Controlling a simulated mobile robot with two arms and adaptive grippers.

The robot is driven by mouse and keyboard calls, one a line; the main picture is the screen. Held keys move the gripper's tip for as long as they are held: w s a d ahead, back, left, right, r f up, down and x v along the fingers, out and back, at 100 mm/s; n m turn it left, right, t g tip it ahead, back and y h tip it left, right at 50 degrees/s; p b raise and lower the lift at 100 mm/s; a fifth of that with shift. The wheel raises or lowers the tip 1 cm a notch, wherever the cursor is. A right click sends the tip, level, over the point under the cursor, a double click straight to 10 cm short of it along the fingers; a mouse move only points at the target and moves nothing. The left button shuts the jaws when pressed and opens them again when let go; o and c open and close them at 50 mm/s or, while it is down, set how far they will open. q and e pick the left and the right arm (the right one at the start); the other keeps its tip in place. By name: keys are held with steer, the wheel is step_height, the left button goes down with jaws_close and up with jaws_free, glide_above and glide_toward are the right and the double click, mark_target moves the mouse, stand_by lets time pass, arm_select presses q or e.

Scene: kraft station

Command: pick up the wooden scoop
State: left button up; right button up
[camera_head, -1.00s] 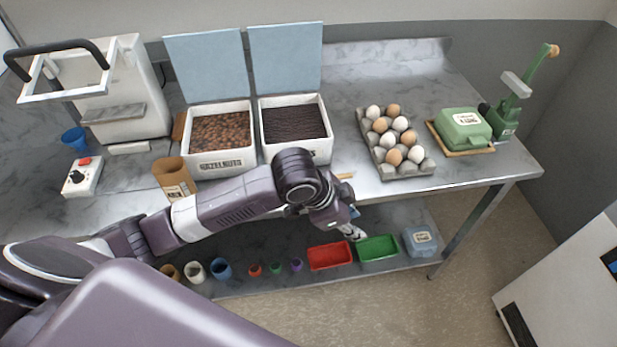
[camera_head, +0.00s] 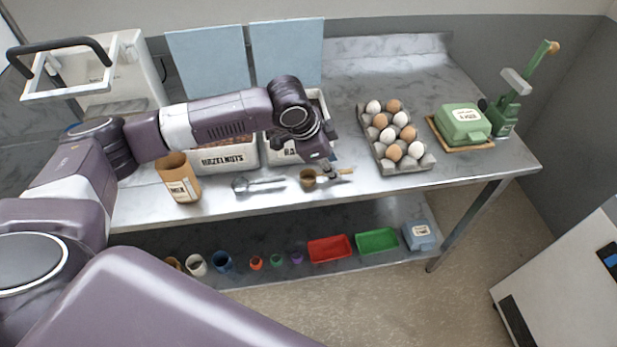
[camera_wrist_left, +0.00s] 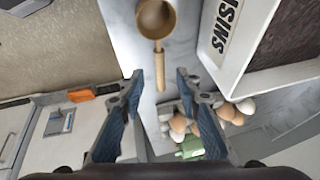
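The wooden scoop (camera_head: 308,178) lies on the table's front strip, its round bowl to the left and its handle to the right. In the left wrist view the scoop (camera_wrist_left: 156,20) shows its bowl at the top, with the handle pointing down between the fingers. My left gripper (camera_head: 332,172) is above the scoop's handle, and part of the scoop is hidden behind it. In the left wrist view my left gripper (camera_wrist_left: 158,76) is open, one finger on each side of the handle's line, with nothing held. My right gripper is not in view.
A metal scoop (camera_head: 258,185) lies left of the wooden one. The hazelnuts bin (camera_head: 228,158) and raisins bin (camera_head: 283,151) stand behind, partly hidden by my arm. A paper bag (camera_head: 180,182) stands left. An egg tray (camera_head: 412,166) stands right. Small cups and trays fill the lower shelf.

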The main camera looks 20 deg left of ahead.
arm_select(q)
steer(key=shift+p+x, duration=0.3)
steer(key=shift+x, duration=1.45)
steer(key=shift+r, duration=0.1)
jaws_close()
